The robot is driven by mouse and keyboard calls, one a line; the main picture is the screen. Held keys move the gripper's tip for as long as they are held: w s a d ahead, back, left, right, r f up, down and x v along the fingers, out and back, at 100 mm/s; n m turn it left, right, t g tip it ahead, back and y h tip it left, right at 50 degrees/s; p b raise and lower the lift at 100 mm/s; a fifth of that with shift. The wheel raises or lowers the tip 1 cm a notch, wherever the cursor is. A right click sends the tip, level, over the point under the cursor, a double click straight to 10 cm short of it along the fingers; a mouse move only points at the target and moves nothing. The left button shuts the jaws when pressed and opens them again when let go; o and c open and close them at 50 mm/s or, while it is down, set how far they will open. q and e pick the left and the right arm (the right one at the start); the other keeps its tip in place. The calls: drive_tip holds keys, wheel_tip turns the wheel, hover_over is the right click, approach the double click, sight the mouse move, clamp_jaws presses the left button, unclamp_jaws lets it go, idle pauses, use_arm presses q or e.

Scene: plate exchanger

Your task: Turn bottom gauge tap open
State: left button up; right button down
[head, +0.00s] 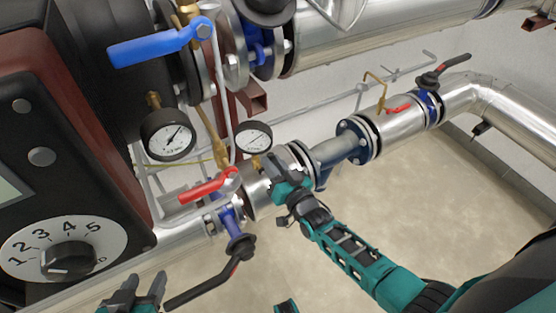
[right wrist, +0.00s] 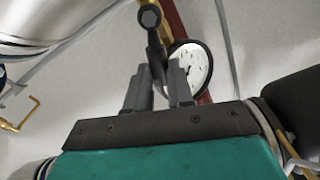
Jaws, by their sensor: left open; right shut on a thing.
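The lower pressure gauge (head: 253,137) has a white face and stands on a brass stem above the insulated silver pipe. My right gripper (head: 276,168) is just below and right of it, and its fingers cover most of the tap there in the head view. In the right wrist view my right gripper (right wrist: 157,90) is shut on a dark tap handle (right wrist: 152,38) with a hex bolt head at its far end. The gauge (right wrist: 196,70) shows behind the fingers. My left gripper (head: 134,294) is open and empty at the bottom left.
A second gauge (head: 168,134) hangs at upper left. A blue lever (head: 155,47), a red lever (head: 205,187) and a black lever valve (head: 215,278) stick out nearby. A control box with a dial (head: 68,259) fills the left. Floor at lower right is clear.

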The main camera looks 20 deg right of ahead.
drive_tip(key=n, duration=0.1)
drive_tip(key=a+n, duration=0.1)
drive_tip(key=n, duration=0.1)
drive_tip(key=shift+s+a+r+p, duration=0.1)
drive_tip(key=shift+a+r+p, duration=0.05)
drive_tip(key=shift+a+p, duration=0.15)
drive_tip(key=shift+n, duration=0.3)
drive_tip(key=shift+a, duration=0.1)
drive_tip(key=c, duration=1)
unclamp_jaws()
drive_tip(key=shift+s, duration=0.15)
drive_tip(key=s+p, duration=0.1)
drive_tip(key=s, duration=0.3)
drive_tip(key=s+d+p, duration=0.1)
drive_tip(key=s, duration=0.3)
drive_tip(key=s+d+p, duration=0.1)
drive_tip(key=s, duration=0.3)
drive_tip(key=shift+s, duration=0.3)
